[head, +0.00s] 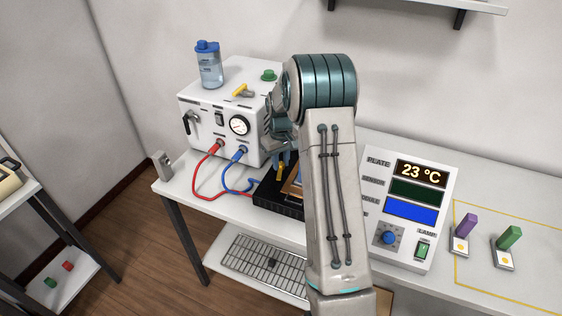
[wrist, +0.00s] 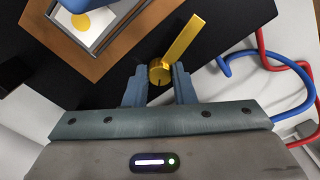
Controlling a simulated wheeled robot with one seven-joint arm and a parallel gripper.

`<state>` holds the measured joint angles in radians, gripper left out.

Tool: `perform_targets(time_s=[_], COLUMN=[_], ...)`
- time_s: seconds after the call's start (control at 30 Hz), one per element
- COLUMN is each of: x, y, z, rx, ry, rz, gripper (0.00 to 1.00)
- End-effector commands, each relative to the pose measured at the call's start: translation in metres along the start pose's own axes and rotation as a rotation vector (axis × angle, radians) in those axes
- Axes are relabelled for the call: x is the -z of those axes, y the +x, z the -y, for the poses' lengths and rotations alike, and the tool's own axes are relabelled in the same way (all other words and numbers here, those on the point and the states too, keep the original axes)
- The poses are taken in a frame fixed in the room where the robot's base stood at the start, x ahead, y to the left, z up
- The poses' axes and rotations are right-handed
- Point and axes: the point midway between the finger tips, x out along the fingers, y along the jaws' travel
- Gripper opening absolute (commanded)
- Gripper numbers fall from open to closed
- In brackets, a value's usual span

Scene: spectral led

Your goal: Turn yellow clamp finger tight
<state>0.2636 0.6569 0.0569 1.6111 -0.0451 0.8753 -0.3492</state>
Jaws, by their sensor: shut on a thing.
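The yellow clamp (wrist: 185,42) shows in the wrist view as a gold round hub with a flat lever pointing up and to the right. My gripper (wrist: 159,79) is shut on its hub, one finger on each side. In the head view my gripper (head: 283,160) reaches down over the black base (head: 266,198). A small yellow part of the clamp (head: 281,173) shows below it there. My arm hides much of the base and the wooden-edged plate. How tight the clamp is cannot be told.
A white box with a gauge (head: 239,125) stands behind left, with red (head: 205,171) and blue (head: 229,172) hoses at its front. A control panel (head: 407,210) reading 23 °C stands right. Purple (head: 466,224) and green (head: 509,238) pieces stand farther right.

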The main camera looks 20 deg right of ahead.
Motion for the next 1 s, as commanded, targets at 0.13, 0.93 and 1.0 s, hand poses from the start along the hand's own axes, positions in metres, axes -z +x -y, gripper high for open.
perform_targets(time_s=[0.13,0.93,1.0], x=[0.0006,0.0010,0.0008], y=[0.0003,-0.0012,-0.0014], z=[0.0003,0.0006,0.0001], rx=[-0.002,-0.001,-0.001], ry=[0.113,0.871,0.939], rz=[-0.002,-0.003,-0.003], gripper=[0.00,0.00,0.00])
